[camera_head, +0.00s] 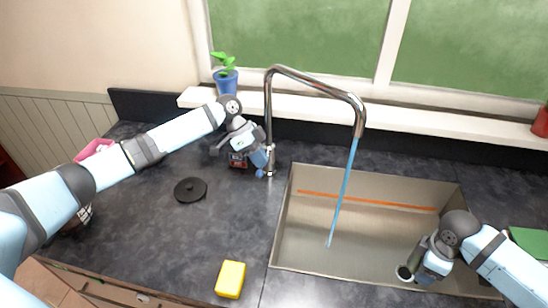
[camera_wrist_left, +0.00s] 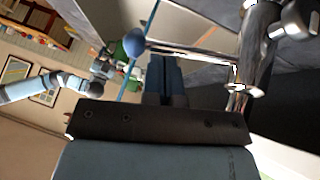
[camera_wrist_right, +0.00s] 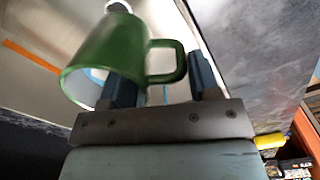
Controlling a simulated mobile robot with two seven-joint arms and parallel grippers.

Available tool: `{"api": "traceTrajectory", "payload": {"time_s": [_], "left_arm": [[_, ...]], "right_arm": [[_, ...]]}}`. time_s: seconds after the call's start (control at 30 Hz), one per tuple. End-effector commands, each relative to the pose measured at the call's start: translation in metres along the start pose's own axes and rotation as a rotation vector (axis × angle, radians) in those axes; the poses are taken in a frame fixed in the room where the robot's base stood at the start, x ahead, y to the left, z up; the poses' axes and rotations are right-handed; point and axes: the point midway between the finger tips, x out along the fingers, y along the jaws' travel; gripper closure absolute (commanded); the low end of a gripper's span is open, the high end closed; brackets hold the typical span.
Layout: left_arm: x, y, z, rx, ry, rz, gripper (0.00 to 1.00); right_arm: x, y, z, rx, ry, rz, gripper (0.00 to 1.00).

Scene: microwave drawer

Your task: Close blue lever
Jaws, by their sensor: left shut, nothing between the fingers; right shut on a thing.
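The chrome faucet (camera_head: 268,110) stands behind the sink, and a blue stream of water (camera_head: 343,195) falls from its spout. Its lever ends in a small blue ball (camera_head: 260,172); in the left wrist view the blue ball (camera_wrist_left: 134,43) sits on a thin metal rod. My left gripper (camera_head: 262,158) is shut and empty beside the faucet base, close to the lever; whether it touches is unclear. The fingers (camera_wrist_left: 165,75) show together in the left wrist view. My right gripper (camera_head: 418,268) is shut on the handle of a green mug (camera_wrist_right: 112,48), tilted over the sink.
The steel sink (camera_head: 300,245) lies right of the faucet. A dark box (camera_head: 238,161) stands by my left gripper. A black lid (camera_head: 190,189) and a yellow sponge (camera_head: 230,279) lie on the counter. A potted plant (camera_head: 226,80) stands on the sill. The counter's left middle is mostly clear.

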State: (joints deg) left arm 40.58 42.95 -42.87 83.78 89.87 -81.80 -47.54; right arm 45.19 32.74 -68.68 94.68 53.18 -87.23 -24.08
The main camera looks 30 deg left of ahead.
Motion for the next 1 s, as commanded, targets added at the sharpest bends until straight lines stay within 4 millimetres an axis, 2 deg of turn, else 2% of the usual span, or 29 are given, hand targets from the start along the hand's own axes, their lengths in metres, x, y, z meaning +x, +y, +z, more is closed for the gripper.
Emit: {"api": "traceTrajectory", "payload": {"time_s": [0.13, 0.4, 0.73, 0.87, 1.0], "left_arm": [[0.002, 0.001, 0.002, 0.012, -0.001, -0.016, 1.0], [0.014, 0.005, 0.009, 0.106, 0.001, -0.158, 1.0], [0.014, 0.005, 0.009, 0.11, 0.0, -0.165, 1.0], [0.01, 0.005, 0.009, 0.11, 0.0, -0.165, 1.0], [-0.003, 0.008, 0.007, 0.11, 0.0, -0.166, 1.0]], "right_arm": [[0.0, 0.001, 0.0, 0.0, 0.001, 0.001, 0.85], [0.003, 0.001, 0.0, 0.0, 0.001, 0.001, 0.85], [0.003, 0.001, 0.0, 0.0, 0.001, 0.001, 0.85], [0.0, 0.001, 0.0, 0.0, 0.001, 0.002, 0.85], [-0.01, 0.001, 0.0, 0.0, 0.001, 0.002, 0.85]]}}
